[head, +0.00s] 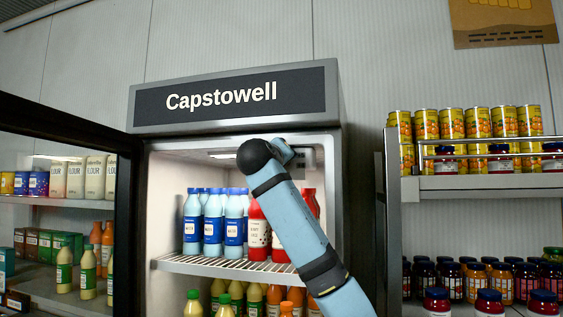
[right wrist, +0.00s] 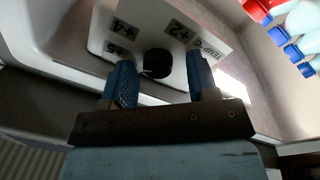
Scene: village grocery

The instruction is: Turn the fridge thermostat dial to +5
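The black thermostat dial (right wrist: 157,63) sits on a pale panel (right wrist: 150,22) in the right wrist view. Labels reading +2, +4 and what looks like +5 surround it, with a TEMP label at the right. The dial's pointer is too dark to read. My right gripper (right wrist: 160,72) is open, with one blue finger on each side of the dial; I cannot tell whether they touch it. In the head view my right arm reaches up into the open fridge (head: 240,100) and hides the dial and gripper. My left gripper is not in view.
The glass fridge door (head: 122,215) stands open at the left. Bottles (head: 214,220) fill the wire shelf (head: 215,268) below my arm, with more bottles underneath. A shelf of cans and jars (head: 470,183) stands right of the fridge.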

